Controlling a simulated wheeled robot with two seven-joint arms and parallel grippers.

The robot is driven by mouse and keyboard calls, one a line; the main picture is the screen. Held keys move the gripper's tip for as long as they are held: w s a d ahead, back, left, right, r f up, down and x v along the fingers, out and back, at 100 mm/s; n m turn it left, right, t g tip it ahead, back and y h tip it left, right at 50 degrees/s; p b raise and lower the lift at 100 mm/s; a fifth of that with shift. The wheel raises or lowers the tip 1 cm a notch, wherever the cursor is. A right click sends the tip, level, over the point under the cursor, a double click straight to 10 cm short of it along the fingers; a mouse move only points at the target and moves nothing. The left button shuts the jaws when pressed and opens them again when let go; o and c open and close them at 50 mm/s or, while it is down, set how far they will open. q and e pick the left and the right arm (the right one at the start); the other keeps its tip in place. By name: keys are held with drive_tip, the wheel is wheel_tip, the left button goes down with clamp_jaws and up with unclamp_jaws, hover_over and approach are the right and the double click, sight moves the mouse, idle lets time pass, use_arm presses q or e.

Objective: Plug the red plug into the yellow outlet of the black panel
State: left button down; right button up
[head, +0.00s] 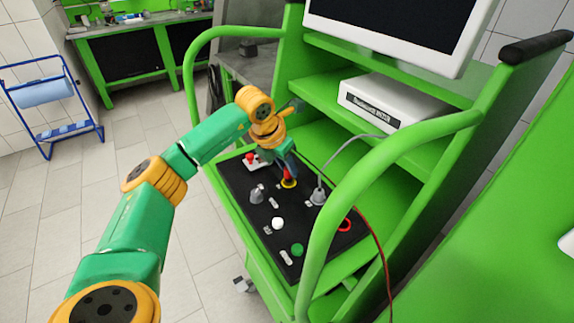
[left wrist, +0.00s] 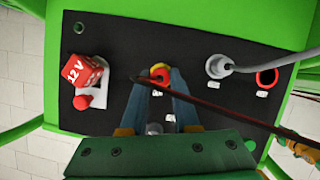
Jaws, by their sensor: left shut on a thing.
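The black panel (head: 262,222) lies on the green cart. My left gripper (head: 288,169) reaches down to it from above and is shut on the red plug (head: 288,175). In the left wrist view, its blue fingertips (left wrist: 160,82) close around the red plug (left wrist: 160,75), directly over the yellow outlet (left wrist: 157,66). The yellow outlet (head: 289,184) also shows just below the fingers in the head view. The fingers partly hide plug and outlet, so I cannot tell how deep the plug sits. My right gripper is not clearly seen.
A grey plug (head: 318,196) with a grey cable stands beside the yellow outlet. A red ring outlet (head: 345,222) lies farther right. A red 12 V block (left wrist: 88,70) is on the other side. A thin red cable (left wrist: 220,110) crosses the panel. The green rail (head: 350,190) curves over the right side.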

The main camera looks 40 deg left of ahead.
use_arm(q)
drive_tip(key=shift+f+b, duration=0.8)
drive_tip(key=shift+f, duration=0.3)
drive_tip(key=shift+c, duration=0.9)
unclamp_jaws()
wheel_tip(320, 180, up, 8)
drive_tip(key=p, duration=0.7)
drive_tip(key=shift+r, duration=0.1)
drive_tip(key=shift+s, duration=0.1)
idle(0.5)
